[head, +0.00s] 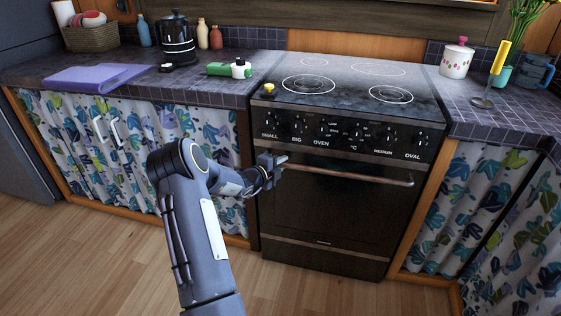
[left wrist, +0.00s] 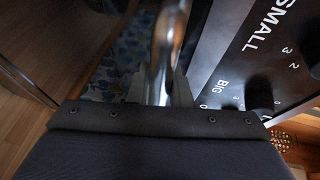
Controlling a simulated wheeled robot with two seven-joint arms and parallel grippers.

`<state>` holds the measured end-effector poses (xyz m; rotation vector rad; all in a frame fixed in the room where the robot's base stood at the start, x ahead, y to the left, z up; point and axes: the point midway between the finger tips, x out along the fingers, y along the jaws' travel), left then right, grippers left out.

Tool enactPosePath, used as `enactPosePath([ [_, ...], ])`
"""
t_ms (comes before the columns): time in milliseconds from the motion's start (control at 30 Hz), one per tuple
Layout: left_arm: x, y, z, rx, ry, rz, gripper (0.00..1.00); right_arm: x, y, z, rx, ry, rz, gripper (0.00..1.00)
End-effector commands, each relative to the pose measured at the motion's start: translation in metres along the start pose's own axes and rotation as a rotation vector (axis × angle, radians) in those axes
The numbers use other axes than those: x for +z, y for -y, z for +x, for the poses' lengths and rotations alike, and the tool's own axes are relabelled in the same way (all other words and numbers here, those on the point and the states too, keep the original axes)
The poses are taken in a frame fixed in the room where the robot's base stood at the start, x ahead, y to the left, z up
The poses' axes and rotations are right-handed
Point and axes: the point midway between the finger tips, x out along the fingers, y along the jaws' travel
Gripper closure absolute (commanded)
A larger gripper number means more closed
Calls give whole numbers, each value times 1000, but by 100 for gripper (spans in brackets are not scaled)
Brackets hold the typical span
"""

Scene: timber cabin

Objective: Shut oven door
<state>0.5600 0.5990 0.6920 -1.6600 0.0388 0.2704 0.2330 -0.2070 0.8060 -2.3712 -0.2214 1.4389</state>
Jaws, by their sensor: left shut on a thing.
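The black oven (head: 325,160) stands between two counters, with its door (head: 325,210) upright and looking flush with the front. A metal bar handle (head: 350,174) runs across the top of the door. My left gripper (head: 277,161) is at the left end of this handle. In the left wrist view the handle (left wrist: 165,45) passes between the fingers, and the gripper (left wrist: 162,88) is shut on it. The control panel with black knobs (left wrist: 258,95) is close beside the gripper there. My right gripper is not in view.
The left counter (head: 130,85) holds a purple folder (head: 95,77), a black kettle (head: 177,40) and a green item (head: 228,69). The right counter (head: 505,115) holds a white pot (head: 456,58) and a yellow-handled utensil (head: 499,62). Patterned curtains hang below both counters. The wooden floor (head: 110,250) in front looks clear.

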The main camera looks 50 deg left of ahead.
Motion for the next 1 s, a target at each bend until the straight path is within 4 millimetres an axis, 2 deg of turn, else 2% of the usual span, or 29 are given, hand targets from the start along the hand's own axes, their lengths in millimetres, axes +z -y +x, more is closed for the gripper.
enactPosePath([
  [167, 2, 6, 2, -14, 4, 4, 100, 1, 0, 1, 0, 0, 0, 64],
  [200, 2, 7, 2, -15, 4, 4, 77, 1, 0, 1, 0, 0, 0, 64],
  [333, 2, 6, 1, -13, 4, 4, 60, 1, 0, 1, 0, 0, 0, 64],
  [667, 2, 4, -3, -8, 4, 3, 60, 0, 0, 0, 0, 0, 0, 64],
  [1000, 2, 5, -56, -8, 5, 3, 60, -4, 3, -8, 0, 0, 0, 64],
])
